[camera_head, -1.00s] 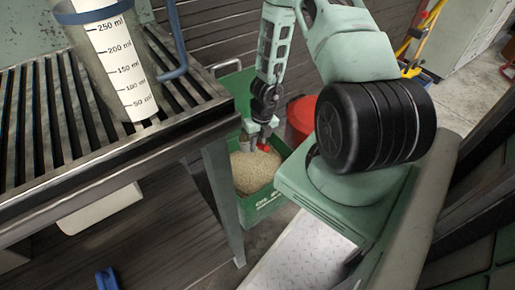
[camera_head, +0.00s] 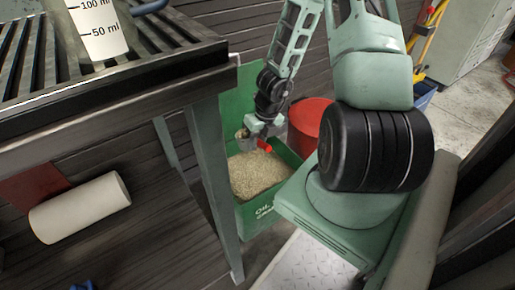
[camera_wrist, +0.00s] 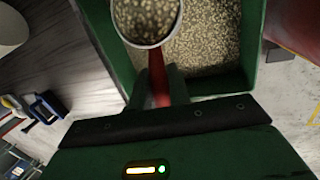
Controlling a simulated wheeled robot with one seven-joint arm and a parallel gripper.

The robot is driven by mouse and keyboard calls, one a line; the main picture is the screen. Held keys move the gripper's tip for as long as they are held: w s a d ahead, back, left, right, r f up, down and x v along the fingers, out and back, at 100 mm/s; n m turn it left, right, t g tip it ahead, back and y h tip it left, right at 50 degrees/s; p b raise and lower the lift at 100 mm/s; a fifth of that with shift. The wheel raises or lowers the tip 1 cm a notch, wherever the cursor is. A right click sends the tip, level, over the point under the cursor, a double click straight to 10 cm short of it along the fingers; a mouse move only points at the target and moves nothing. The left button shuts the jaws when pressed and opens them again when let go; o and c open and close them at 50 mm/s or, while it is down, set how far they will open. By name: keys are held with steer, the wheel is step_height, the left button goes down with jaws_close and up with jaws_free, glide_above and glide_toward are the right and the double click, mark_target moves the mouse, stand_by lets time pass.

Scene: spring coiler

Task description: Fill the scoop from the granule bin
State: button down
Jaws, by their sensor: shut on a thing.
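My gripper (camera_head: 262,128) is shut on the red handle of the scoop (camera_head: 244,141), over the granule bin (camera_head: 263,208). The bin is a green box holding a bed of pale tan granules (camera_head: 257,176). In the wrist view the scoop's round cup (camera_wrist: 147,40) is cut by the top edge. Granules show inside its pale rim. The red handle (camera_wrist: 159,88) runs between the fingers of my gripper (camera_wrist: 160,85). The bin's green wall (camera_wrist: 253,45) surrounds the granules (camera_wrist: 212,35) behind the scoop. The exact gap between cup and granules cannot be told.
A slatted bench (camera_head: 120,80) with a graduated measuring cup (camera_head: 98,30) stands left of the bin. Its leg (camera_head: 215,180) is close to the bin. A red drum (camera_head: 309,122) stands right behind the bin. A pale roll (camera_head: 80,208) lies under the bench.

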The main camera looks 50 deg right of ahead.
steer(key=shift+s+t+b, duration=0.1)
steer(key=shift+t+b, duration=0.8)
steer(key=shift+b, duration=3.05)
steer(key=t+b, duration=0.1)
steer(key=b, duration=0.4)
steer(key=shift+r+h, duration=0.3)
steer(key=shift+r, duration=0.1)
